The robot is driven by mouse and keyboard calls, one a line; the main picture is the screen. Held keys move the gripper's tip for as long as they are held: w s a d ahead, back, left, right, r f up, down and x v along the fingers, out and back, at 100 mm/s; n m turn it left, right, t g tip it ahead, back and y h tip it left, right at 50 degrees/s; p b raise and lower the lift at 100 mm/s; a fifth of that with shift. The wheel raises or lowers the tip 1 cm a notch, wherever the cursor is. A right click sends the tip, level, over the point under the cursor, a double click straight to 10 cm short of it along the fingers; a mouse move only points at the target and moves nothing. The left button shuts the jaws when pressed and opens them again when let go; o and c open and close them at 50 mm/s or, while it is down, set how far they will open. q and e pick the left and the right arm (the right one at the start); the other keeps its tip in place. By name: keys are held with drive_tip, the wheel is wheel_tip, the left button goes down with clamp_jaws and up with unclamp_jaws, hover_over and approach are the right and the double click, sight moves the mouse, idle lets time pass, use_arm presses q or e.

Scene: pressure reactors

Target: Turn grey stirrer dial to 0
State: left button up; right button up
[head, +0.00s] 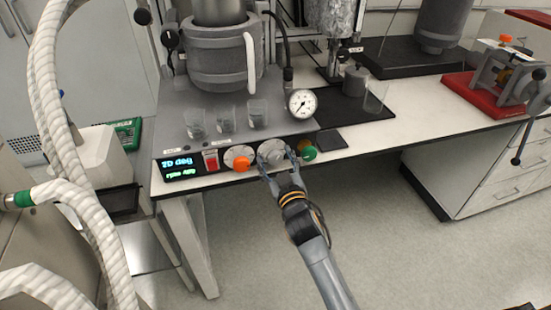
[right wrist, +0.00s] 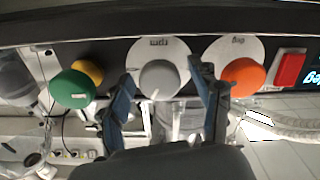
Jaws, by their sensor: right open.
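The grey stirrer dial (head: 272,151) sits on the front panel of the reactor stand, on a white disc marked rpm. It also shows in the right wrist view (right wrist: 160,80), where the panel appears upside down. My right gripper (head: 278,158) is open at the panel, with one finger on each side of the grey dial; in the wrist view the gripper (right wrist: 163,84) straddles it. I cannot tell whether the fingers touch it. The display (head: 180,168) shows a "deg" line above an "rpm" line; the rpm number looks like 400 but is blurred. My left gripper is not in view.
An orange dial (head: 241,164) and a red switch (head: 210,160) lie left of the grey dial. A green knob (head: 309,153) is close on its right. Glass beakers (head: 227,120) and a pressure gauge (head: 301,103) stand above the panel. The floor in front is clear.

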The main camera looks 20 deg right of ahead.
drive_tip(key=c, duration=1.2)
drive_tip(key=shift+o, duration=0.2)
